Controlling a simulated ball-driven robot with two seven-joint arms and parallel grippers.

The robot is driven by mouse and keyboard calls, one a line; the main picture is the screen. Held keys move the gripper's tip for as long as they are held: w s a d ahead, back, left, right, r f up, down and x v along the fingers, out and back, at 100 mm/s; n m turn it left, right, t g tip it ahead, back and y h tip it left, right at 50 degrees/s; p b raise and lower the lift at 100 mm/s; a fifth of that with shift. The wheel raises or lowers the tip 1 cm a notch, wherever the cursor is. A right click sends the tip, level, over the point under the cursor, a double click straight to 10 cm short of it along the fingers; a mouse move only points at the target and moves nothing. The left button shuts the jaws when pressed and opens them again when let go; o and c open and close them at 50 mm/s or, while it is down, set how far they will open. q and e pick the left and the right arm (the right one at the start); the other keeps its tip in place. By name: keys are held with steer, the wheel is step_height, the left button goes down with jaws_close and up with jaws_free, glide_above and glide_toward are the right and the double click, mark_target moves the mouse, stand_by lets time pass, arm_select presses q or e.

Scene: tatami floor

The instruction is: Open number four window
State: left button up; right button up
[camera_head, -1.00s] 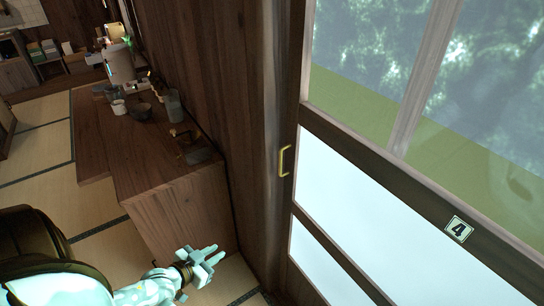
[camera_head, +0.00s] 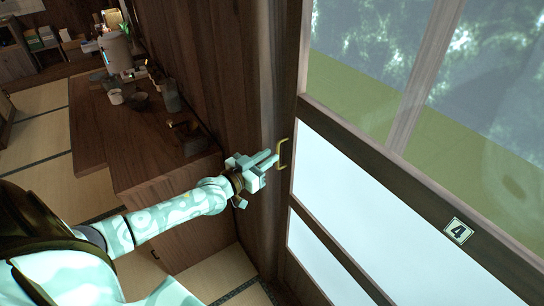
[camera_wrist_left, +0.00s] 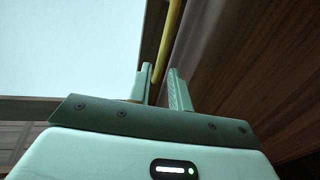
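The number four window (camera_head: 360,185) is a sliding panel with a dark wooden frame, clear glass above and pale panes below. Its "4" plate (camera_head: 459,231) is on the crossbar. A yellow pull handle (camera_head: 283,154) is on the panel's left edge, beside the wooden post. My left gripper (camera_head: 271,162) is at the handle, fingers pointing to it. In the left wrist view the handle (camera_wrist_left: 171,35) runs between the two spread fingers (camera_wrist_left: 159,88), with a gap visible on the right side; contact on the left finger is unclear. My right gripper is not in view.
A wooden counter (camera_head: 135,135) with cups (camera_head: 115,96), a dark box-like item (camera_head: 188,138) and a large pale container (camera_head: 116,52) stands left of the window along the dark wooden wall. Tatami floor (camera_head: 45,135) is open further left.

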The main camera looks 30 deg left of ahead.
arm_select(q)
steer(key=shift+w+d, duration=0.25)
steer(key=shift+w, duration=0.9)
steer(key=shift+c, duration=0.3)
jaws_close()
steer(key=shift+d, duration=0.1)
